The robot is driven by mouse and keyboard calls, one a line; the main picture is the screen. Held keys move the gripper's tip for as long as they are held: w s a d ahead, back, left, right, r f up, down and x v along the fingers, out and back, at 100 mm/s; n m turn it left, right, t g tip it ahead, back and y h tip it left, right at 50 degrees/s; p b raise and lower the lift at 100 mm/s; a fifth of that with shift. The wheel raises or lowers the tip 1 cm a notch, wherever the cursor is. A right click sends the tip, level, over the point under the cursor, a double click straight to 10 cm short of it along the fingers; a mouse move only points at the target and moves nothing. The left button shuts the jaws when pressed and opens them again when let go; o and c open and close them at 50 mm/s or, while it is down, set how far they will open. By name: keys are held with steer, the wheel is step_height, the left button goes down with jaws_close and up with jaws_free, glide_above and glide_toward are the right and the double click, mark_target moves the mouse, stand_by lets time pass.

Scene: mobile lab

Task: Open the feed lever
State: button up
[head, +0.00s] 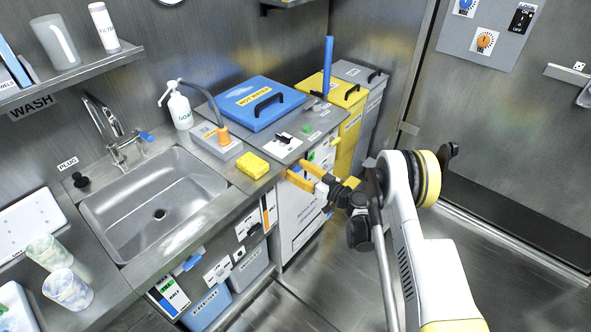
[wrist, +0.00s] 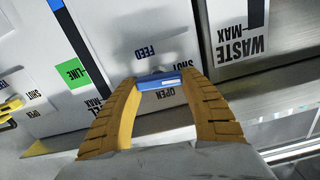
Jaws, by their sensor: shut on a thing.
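The feed lever is a blue bar (wrist: 160,80) on a pale panel, below the upside-down word FEED (wrist: 146,53) in the wrist view. Upside-down SHUT and OPEN labels are near it, with OPEN (wrist: 166,94) just below the bar. My gripper (wrist: 160,82) has its two yellow fingers on either side of the bar and is shut on it. In the head view my gripper (head: 298,170) is at the upper front of the white cabinet (head: 298,208), right of the sink counter.
The yellow sponge (head: 252,165) lies on the counter close to my fingers. Yellow (head: 345,120) and grey bins stand behind. Floor on the right is clear.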

steer(key=m, duration=0.2)
steer(key=shift+w+m, duration=0.1)
steer(key=shift+m, duration=0.3)
steer(key=o, duration=1.2)
